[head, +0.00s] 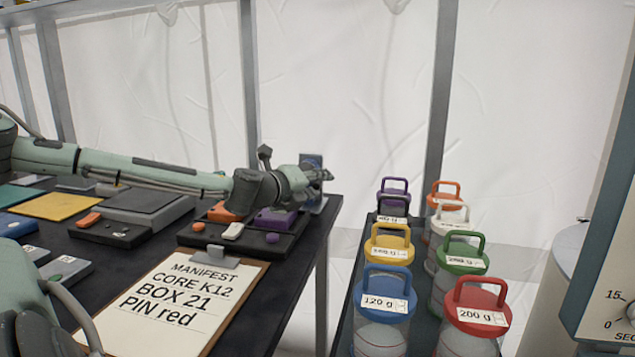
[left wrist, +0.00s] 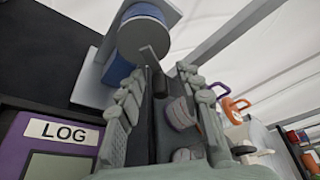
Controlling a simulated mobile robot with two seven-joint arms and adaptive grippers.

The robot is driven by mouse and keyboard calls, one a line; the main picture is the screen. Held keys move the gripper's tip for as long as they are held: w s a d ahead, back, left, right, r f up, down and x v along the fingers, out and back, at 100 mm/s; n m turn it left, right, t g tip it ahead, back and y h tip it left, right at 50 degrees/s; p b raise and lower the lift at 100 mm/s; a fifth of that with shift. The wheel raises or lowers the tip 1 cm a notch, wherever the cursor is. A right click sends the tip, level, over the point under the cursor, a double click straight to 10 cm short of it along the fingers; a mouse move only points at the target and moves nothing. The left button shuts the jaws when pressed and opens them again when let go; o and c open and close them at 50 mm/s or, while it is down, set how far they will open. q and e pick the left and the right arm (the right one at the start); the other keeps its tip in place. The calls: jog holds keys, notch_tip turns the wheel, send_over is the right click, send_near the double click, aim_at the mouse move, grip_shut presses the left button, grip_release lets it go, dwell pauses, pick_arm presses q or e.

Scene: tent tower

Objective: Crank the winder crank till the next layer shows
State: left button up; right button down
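The winder (head: 311,160) stands at the far right corner of the dark bench, small and partly behind my left gripper. My right gripper is not in view.
A manifest clipboard (head: 177,302) lies at the bench front. A dark tray (head: 243,240) with coloured pieces is below my left forearm. Lidded jars, such as a blue one (head: 382,310) and a red one (head: 478,312), stand right of the bench. A purple LOG box (left wrist: 50,135) is close by.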

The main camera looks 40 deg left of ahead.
pick_arm(q)
jog(key=shift+w+f, duration=0.1)
jog(key=shift+w, duration=0.05)
jog(key=shift+c, duration=0.3)
grip_shut()
jog(key=shift+a, duration=0.1)
